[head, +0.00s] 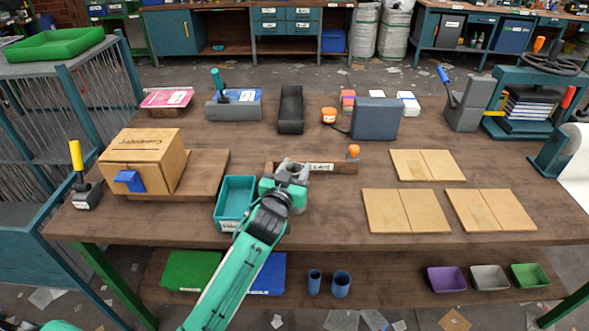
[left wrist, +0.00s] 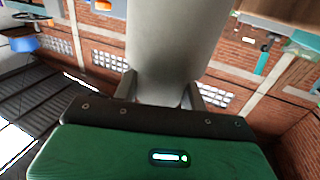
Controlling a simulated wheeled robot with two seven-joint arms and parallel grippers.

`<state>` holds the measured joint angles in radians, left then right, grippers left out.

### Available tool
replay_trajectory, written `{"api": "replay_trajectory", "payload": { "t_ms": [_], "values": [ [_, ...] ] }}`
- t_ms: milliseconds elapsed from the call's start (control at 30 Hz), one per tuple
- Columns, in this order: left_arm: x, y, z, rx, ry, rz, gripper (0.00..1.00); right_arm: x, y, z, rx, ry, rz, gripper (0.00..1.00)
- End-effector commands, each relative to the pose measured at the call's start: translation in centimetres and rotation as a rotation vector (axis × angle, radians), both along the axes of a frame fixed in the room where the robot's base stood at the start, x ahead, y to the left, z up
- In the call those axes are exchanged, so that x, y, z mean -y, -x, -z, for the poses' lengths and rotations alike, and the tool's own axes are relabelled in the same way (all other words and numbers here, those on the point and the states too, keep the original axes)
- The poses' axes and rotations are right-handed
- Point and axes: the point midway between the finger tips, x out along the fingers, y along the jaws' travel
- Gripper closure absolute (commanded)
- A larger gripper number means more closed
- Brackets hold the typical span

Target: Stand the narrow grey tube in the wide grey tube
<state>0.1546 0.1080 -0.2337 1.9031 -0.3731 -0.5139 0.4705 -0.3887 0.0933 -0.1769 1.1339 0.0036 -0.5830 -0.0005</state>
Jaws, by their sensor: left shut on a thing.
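My left gripper (head: 288,176) is shut on a grey tube (head: 293,165) above the middle of the brown table. In the left wrist view the same grey tube (left wrist: 180,50) stands out large and plain between the fingers. Its far end runs out of the picture, and I cannot tell whether it is the narrow or the wide one. I cannot make out a second grey tube apart from it; the gripper and arm cover the tabletop there. My right gripper is not in view.
A teal bin (head: 235,198) stands just left of my forearm. A labelled wooden bar (head: 328,168) with an orange knob (head: 353,150) lies close behind the gripper. A cardboard box (head: 143,160) is at left, wooden panels (head: 405,211) at right. Two blue cups (head: 341,285) stand on the lower shelf.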

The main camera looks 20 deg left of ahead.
Motion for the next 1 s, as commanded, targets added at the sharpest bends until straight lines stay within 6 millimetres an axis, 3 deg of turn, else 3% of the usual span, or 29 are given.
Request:
{"api": "replay_trajectory", "payload": {
  "t_ms": [200, 233, 333, 767, 833, 1000],
  "values": [
    [0.0, 0.0, 0.7, -0.002, 0.0, -0.001, 0.9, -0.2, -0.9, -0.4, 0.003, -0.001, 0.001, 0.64],
    [0.0, 0.0, 0.6, -0.002, 0.0, -0.001, 0.54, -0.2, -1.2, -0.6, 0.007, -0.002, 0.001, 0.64],
    [0.0, 0.0, 0.6, -0.001, 0.0, 0.0, 0.36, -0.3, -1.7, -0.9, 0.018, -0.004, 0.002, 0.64],
    [0.0, 0.0, -0.3, 0.001, 0.0, 0.001, 0.36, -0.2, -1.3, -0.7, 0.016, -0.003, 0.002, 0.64],
    [0.0, 1.0, 0.1, -0.001, 0.001, 0.001, 0.36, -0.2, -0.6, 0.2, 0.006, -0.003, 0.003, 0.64],
    [-0.1, 4.3, 0.1, -0.002, 0.003, 0.0, 0.36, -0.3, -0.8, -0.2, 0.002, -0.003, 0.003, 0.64]
  ]
}}
